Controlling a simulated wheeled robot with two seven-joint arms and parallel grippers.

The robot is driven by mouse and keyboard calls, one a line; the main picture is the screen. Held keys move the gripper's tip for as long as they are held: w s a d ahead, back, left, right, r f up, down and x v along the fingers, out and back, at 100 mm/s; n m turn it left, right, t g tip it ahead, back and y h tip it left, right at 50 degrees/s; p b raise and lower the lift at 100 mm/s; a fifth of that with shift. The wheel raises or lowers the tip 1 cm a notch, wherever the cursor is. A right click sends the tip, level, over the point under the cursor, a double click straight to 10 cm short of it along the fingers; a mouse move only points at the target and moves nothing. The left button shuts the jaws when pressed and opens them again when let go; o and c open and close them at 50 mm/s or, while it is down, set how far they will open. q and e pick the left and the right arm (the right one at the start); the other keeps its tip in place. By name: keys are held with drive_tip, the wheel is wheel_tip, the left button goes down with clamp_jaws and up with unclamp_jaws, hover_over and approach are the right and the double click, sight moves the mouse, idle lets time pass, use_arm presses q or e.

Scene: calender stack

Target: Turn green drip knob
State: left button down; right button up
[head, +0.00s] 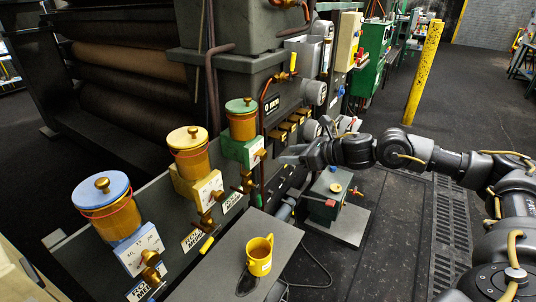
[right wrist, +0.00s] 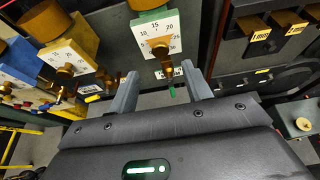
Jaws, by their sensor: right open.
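The green drip unit (head: 241,118) has a green-lidded brass pot on a green block, at the right end of a row of three on the machine. Its white numbered dial (right wrist: 152,28) with a brass knob (right wrist: 160,45) faces my right wrist camera. A small green-tipped lever (right wrist: 172,92) hangs below the dial. My right gripper (head: 284,156) is at the right of the green unit in the head view. In the right wrist view the gripper (right wrist: 160,85) is open, its fingers apart below the dial. The knob appears beyond the fingertips, with nothing gripped. My left gripper is not in view.
A yellow drip unit (head: 188,150) and a blue one (head: 108,202) stand to the left. A yellow mug (head: 259,256) sits on a grey surface in front. A small green machine (head: 329,192) stands below my right forearm. Open floor lies to the right.

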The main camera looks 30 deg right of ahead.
sight(266, 155)
drive_tip(key=p+x, duration=0.2)
drive_tip(key=x, duration=0.7)
drive_tip(key=shift+a+p, duration=0.1)
drive_tip(key=shift+p, duration=0.2)
drive_tip(key=c, duration=0.9)
drive_tip(key=shift+c, duration=0.2)
